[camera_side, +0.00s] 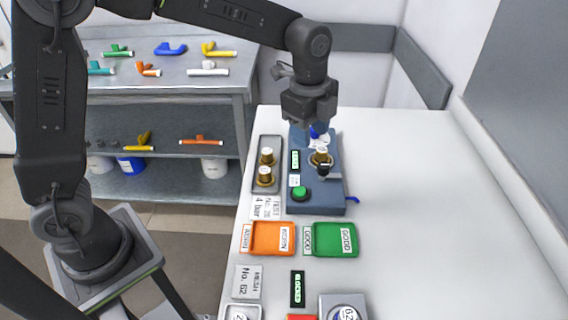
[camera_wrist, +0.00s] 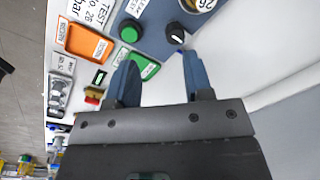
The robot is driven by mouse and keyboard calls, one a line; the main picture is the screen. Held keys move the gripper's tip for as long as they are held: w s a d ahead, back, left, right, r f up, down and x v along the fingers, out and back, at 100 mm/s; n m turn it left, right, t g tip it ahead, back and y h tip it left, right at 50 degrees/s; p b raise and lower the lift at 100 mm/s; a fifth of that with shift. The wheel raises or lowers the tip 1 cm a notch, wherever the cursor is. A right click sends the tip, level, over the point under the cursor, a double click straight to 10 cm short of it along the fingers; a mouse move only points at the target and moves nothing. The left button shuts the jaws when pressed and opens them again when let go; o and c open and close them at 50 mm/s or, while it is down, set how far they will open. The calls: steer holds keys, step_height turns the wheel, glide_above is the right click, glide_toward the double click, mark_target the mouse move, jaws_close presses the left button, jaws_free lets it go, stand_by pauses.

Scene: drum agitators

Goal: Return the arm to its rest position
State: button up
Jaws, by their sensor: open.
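My gripper (camera_side: 312,122) hangs pointing down over the back of the blue test station (camera_side: 318,207) on the white table. In the wrist view my gripper (camera_wrist: 160,72) has its two blue-grey fingers spread apart with nothing between them. The station carries a brass-coloured part with a white top (camera_side: 321,157), a green button (camera_side: 301,194) and a black knob (camera_wrist: 175,33). The gripper is above and behind the brass part, seemingly apart from it. My arm reaches across from its base at the left.
A grey tray (camera_side: 268,142) with two brass parts stands left of the station. An orange tray (camera_side: 271,238) and a green tray (camera_side: 335,240) lie in front. A shelf bench (camera_side: 170,75) with coloured pipe-like pieces stands behind left. The table's right side is clear.

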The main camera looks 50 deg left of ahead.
steer(key=s+a+r+n+t, duration=0.2)
steer(key=s+a+r+n, duration=0.5)
steer(key=s, duration=0.3)
steer(key=s+a+f+n+t, duration=0.1)
steer(key=s+a+n+t, duration=0.1)
steer(key=s+n, duration=0.8)
steer(key=shift+s+a+f+t, duration=0.15)
steer(key=shift+s+a+t, duration=0.2)
steer(key=shift+s, duration=0.4)
